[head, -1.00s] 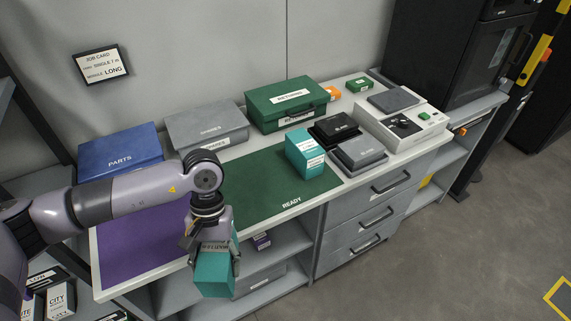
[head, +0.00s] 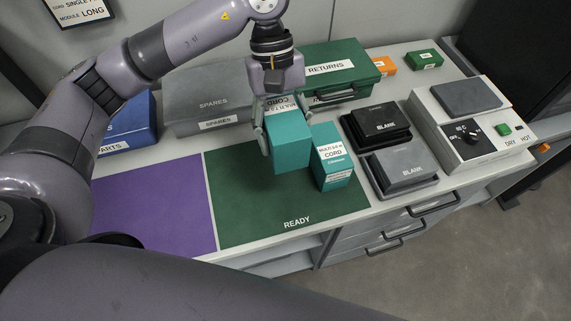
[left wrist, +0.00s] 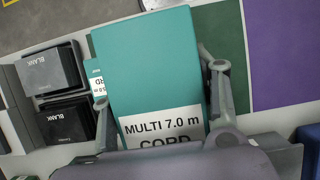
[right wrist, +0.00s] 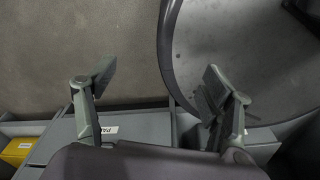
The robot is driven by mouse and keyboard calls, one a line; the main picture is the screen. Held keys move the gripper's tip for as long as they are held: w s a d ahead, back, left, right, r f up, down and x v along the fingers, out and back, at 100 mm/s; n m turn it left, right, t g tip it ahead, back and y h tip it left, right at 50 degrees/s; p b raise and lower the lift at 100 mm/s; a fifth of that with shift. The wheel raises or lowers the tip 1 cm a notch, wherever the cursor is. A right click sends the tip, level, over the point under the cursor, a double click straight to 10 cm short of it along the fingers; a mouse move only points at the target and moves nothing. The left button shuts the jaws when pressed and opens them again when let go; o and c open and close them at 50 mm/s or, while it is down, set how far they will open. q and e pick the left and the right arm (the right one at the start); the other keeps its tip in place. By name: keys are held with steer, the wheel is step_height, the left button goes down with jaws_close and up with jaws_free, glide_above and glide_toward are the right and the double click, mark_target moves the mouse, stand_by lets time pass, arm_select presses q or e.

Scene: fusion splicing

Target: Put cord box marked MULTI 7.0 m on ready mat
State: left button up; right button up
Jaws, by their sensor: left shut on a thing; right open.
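My left gripper (head: 276,117) is shut on a teal cord box (head: 291,154), whose label reads MULTI 7.0 m CORD in the left wrist view (left wrist: 150,75). The box hangs over the green READY mat (head: 235,215); I cannot tell whether its base touches the mat. A second teal cord box (head: 333,165) stands upright on the mat's right part, close beside the held one. Its label starts with MULTI, but the length is too small to read surely. My right gripper (right wrist: 150,95) is open and empty, with floor and shelving below it in the right wrist view.
A purple mat (head: 150,210) lies left of the READY mat. SPARES (head: 205,95), RETURNS (head: 345,75) and blue PARTS (head: 125,130) boxes stand behind. BLANK blocks (head: 405,165) and a DRY/HOT device (head: 470,135) stand right. The front of the READY mat is clear.

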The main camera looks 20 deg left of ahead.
arm_select(q)
step_height(320, 180, down, 5)
steer(key=shift+s+r+p, duration=0.15)
steer(key=shift+r+p, duration=0.05)
steer(key=shift+p, duration=0.3)
steer(key=f, duration=0.4)
steer(key=f+p, duration=0.1)
steer(key=f, duration=0.1)
steer(key=shift+w, duration=0.25)
step_height(320, 180, down, 3)
steer(key=shift+f+p, duration=0.2)
steer(key=shift+p, duration=0.3)
steer(key=shift+f, duration=0.3)
arm_select(e)
steer(key=r, duration=0.3)
steer(key=shift+w+a+r, duration=0.2)
steer(key=shift+a, duration=0.15)
steer(key=shift+f, duration=0.1)
